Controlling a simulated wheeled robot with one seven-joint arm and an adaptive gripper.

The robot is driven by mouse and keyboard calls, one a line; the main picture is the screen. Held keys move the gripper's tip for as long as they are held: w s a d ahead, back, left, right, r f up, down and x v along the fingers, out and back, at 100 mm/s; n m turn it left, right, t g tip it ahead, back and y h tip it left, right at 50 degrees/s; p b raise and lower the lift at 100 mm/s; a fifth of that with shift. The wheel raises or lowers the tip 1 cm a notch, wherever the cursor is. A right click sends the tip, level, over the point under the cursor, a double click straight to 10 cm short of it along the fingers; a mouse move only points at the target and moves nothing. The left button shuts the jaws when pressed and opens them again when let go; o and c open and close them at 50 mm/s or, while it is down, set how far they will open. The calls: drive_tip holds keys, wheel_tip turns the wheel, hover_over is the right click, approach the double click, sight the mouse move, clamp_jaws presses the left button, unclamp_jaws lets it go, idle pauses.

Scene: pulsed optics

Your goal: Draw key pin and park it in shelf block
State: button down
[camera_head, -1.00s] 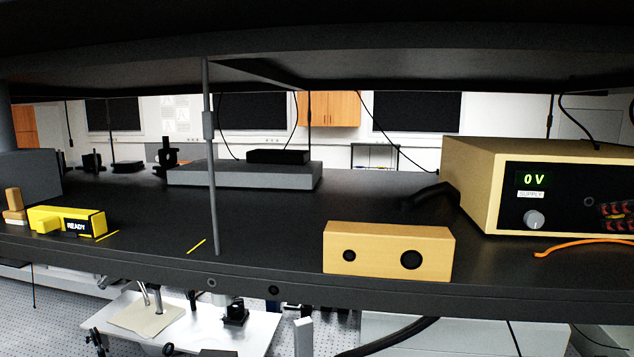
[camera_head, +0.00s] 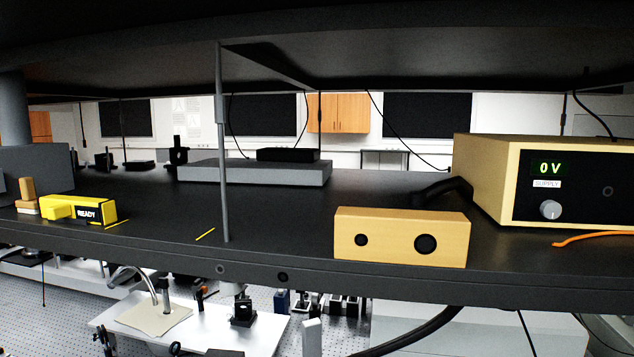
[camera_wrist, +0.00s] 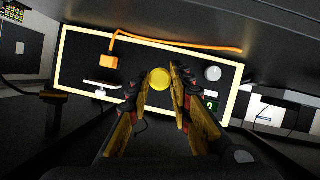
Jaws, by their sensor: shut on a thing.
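The shelf block (camera_head: 393,240) is a light wooden block at the front of the shelf, with one smaller and one larger dark hole in its front face. The tan power supply (camera_head: 484,170) stands to its right, with a black front panel reading 0 V. My gripper (camera_wrist: 160,87) shows only in the wrist view, in front of the supply's panel (camera_wrist: 75,78). It is shut on a round yellow piece (camera_wrist: 160,77), apparently the key pin's head. Whether the pin is still in the panel cannot be told.
A yellow READY box (camera_head: 62,208) and a small wooden-handled piece (camera_head: 26,193) are at the left. A thin post (camera_head: 222,150) stands left of the block. An orange cable (camera_head: 595,237) lies at the right; it shows in the wrist view (camera_wrist: 175,42).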

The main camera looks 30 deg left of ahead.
drive_tip(key=s+d+b, duration=0.2)
drive_tip(key=s+b, duration=0.1)
drive_tip(key=s, duration=0.4)
drive_tip(key=shift+s+d+b, duration=0.2)
drive_tip(key=shift+s+b, duration=0.05)
drive_tip(key=shift+b, duration=0.05)
